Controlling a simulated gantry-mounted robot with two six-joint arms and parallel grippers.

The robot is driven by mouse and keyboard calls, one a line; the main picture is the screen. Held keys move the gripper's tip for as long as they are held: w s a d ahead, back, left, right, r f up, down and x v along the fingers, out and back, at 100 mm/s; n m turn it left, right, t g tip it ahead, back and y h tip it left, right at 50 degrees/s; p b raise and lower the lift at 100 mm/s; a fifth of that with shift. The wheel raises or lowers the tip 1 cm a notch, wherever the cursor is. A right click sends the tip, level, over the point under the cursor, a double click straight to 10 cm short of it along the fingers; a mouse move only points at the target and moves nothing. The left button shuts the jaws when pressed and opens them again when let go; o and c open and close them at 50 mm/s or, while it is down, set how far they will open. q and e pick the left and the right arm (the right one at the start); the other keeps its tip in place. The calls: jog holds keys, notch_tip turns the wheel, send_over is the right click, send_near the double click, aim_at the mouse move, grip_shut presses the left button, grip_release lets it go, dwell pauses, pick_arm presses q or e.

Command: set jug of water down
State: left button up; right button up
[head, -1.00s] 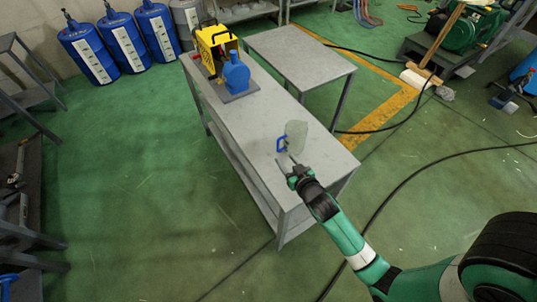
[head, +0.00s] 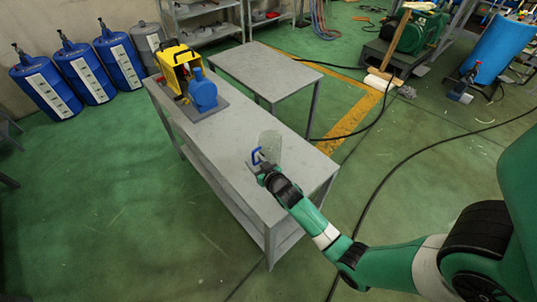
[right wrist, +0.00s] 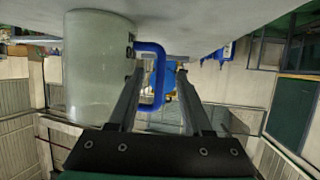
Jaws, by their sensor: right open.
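The jug (head: 269,146) is clear, with a blue handle (head: 256,156). It stands upright on the near part of the long grey table (head: 225,134). My right gripper (head: 262,170) is low at the handle side of the jug. In the right wrist view, which is upside down, the jug (right wrist: 98,65) rests against the table surface at the top. My right gripper (right wrist: 160,78) is open there, its fingers on either side of the blue handle (right wrist: 152,60); I cannot tell whether they touch it. My left gripper is not in view.
A yellow-and-black machine (head: 179,68) and a blue pump-like unit (head: 203,92) stand at the table's far end. A second grey table (head: 266,70) is behind. The tabletop between the machine and jug is clear. Blue drums (head: 45,87) stand at back left.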

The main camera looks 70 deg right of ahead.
jog(key=x, duration=0.2)
jog(key=shift+w+d+f, duration=0.15)
jog(key=shift+w+d, duration=0.05)
grip_shut()
dwell(1.2)
